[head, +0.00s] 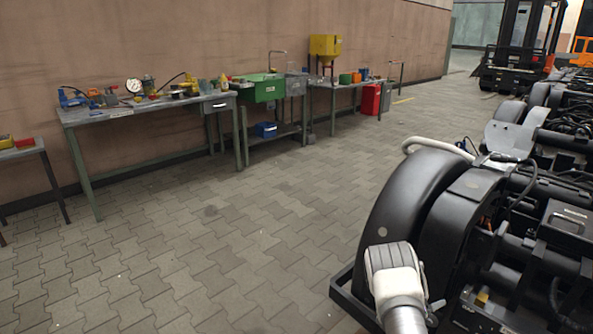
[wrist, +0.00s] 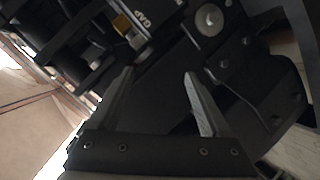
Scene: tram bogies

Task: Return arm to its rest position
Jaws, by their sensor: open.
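My gripper (wrist: 159,75) shows in the wrist view with its two grey fingers apart and nothing held between them. Behind the fingers is dark machinery (wrist: 255,75) with bolts, a round light disc and a label. I cannot tell how far the fingers are from it. In the head view a pale, rounded arm part of mine (head: 392,268) shows at the lower right in front of the black machinery (head: 420,205). I cannot make out the gripper in the head view.
A workbench (head: 150,108) with tools, a green sink unit (head: 262,92) and another table (head: 345,84) stand along the wall. A red container (head: 371,99) is beside that table. A forklift (head: 515,50) stands at the back right. The paved floor (head: 230,230) is clear.

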